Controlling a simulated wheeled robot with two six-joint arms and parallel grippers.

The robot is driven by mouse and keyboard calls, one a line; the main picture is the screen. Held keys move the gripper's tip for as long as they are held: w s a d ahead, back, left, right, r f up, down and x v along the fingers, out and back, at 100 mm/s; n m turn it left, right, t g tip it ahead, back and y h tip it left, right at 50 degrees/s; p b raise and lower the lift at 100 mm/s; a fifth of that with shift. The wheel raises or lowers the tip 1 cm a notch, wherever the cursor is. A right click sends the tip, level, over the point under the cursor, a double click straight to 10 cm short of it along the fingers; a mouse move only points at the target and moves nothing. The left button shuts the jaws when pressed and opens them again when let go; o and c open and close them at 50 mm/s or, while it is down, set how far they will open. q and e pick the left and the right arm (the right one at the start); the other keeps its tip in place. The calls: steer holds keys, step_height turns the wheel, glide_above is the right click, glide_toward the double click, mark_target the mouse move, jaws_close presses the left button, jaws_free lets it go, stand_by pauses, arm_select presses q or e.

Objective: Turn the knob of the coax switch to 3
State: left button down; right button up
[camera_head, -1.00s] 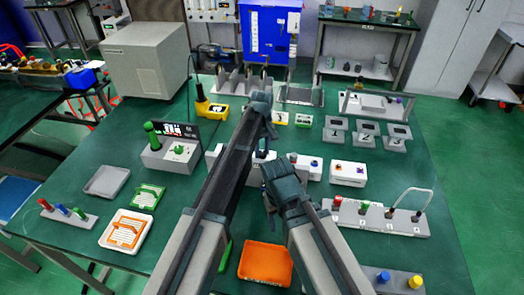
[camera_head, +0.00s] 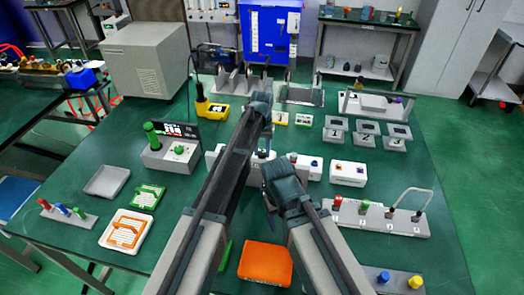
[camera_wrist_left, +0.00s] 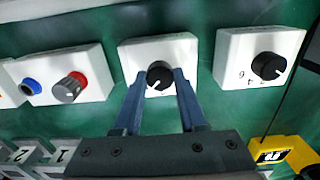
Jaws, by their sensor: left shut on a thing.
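In the left wrist view a white box with a black knob (camera_wrist_left: 160,76), which I take for the coax switch (camera_wrist_left: 186,48), stands in the middle. My left gripper (camera_wrist_left: 163,82) has one finger on each side of the knob and is shut on it. A pale mark shows on the knob, but the box's digits cannot be read. In the head view my left gripper (camera_head: 266,143) points down at the middle of the bench, and my arms hide most of the switch. My right arm is in front, but its jaws do not show.
In the left wrist view a white box with a black knob (camera_wrist_left: 268,66) is on the right, and one with a red-and-grey knob (camera_wrist_left: 69,88) is on the left.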

mark_target(262, 153)
arm_select(q)
steer(key=shift+m, duration=0.5)
steer(key=shift+c, duration=2.3)
jaws_free()
steer(key=shift+r, duration=0.1)
arm_select(e)
steer(key=shift+r, duration=0.15)
arm_select(q)
step_height(262, 153, up, 14)
steer(key=p, duration=1.3)
steer(key=shift+f+p, duration=0.2)
steer(key=shift+p, duration=0.2)
arm_select(e)
step_height(262, 153, up, 14)
steer(key=shift+f, duration=0.25)
